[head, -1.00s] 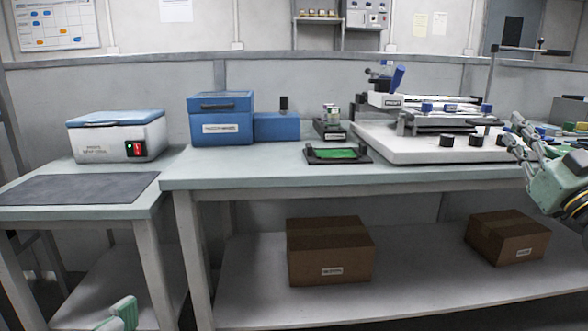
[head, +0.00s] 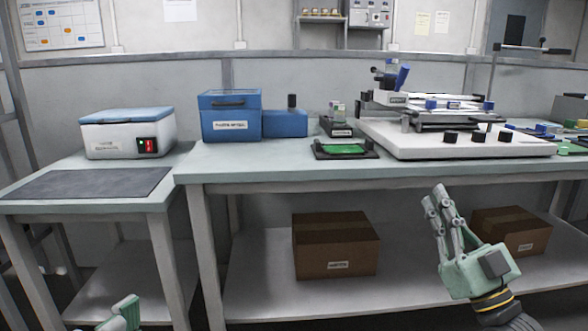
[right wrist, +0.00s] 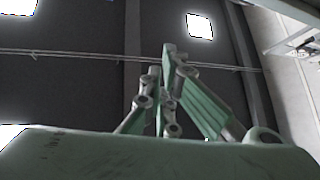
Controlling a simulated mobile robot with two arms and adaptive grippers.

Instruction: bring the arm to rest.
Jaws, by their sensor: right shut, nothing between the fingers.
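My right gripper (head: 436,198) is in front of the main workbench (head: 260,169), its fingers pointing up just below the tabletop's front edge. The fingers are shut with nothing between them. In the right wrist view the shut fingers (right wrist: 168,62) point up toward a dark ceiling and touch no object. A small part of my left arm or gripper (head: 122,314) shows at the bottom left edge of the head view. Its fingertips cannot be made out.
On the bench stand a blue case (head: 230,118), a green board in a black holder (head: 345,150) and a white-based machine (head: 470,140). Cardboard boxes (head: 335,246) (head: 512,232) sit on the lower shelf. A white cooler (head: 128,135) stands on the left table. Floor in front is mostly hidden.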

